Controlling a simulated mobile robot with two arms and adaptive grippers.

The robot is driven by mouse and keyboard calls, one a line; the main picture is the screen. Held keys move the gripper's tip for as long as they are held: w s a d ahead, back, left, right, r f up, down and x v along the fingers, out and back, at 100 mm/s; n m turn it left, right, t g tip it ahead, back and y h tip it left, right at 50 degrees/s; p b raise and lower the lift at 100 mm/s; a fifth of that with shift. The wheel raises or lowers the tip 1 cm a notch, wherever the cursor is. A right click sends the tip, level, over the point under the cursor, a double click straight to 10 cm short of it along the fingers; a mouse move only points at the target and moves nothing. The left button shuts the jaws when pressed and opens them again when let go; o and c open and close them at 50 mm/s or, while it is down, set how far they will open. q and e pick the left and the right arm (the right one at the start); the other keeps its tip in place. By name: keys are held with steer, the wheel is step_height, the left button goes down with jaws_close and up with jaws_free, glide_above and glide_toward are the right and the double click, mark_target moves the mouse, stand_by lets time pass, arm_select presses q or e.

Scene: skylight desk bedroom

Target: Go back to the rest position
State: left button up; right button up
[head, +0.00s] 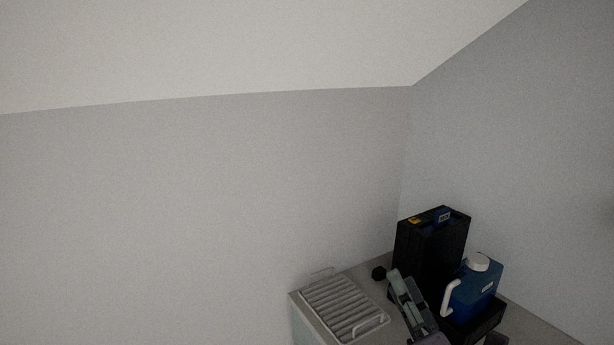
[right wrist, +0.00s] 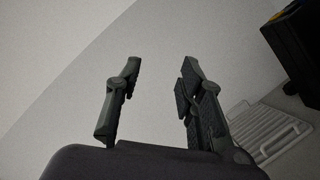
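My right gripper (head: 402,284) is at the lower right of the head view, over the surface, in front of a black case and left of a blue jug. In the right wrist view the gripper (right wrist: 158,88) has its two dark fingers wide apart, with nothing between them. My left gripper is in neither view.
A light surface (head: 540,328) fills the corner. It bears a white slatted rack (head: 338,303), a tall black case (head: 428,250), a blue jug (head: 470,300) with white cap and handle, and a small dark object (head: 379,272). Plain grey walls surround it.

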steer(key=s+d+f+m+g+h, duration=0.2)
steer(key=d+f+m+g+h, duration=0.3)
steer(key=f+m, duration=0.7)
steer(key=s+d+f+m+g+h, duration=0.25)
steer(key=s+f+m+g, duration=0.35)
steer(key=s+f+m, duration=0.5)
steer(key=s+a+f+m+g+y, duration=0.25)
steer(key=s+f+g, duration=0.35)
steer(key=s+f, duration=0.45)
steer(key=s+f+g, duration=0.1)
steer(key=s+f, duration=0.1)
steer(key=f, duration=1.2)
steer(key=s+f+g, duration=0.1)
steer(key=s+f, duration=0.1)
steer(key=f, duration=1.2)
steer(key=s+d+f+g, duration=0.1)
steer(key=s+d+f, duration=0.2)
steer(key=s+f, duration=1.1)
steer(key=shift+s+h, duration=0.3)
steer(key=shift+s, duration=0.75)
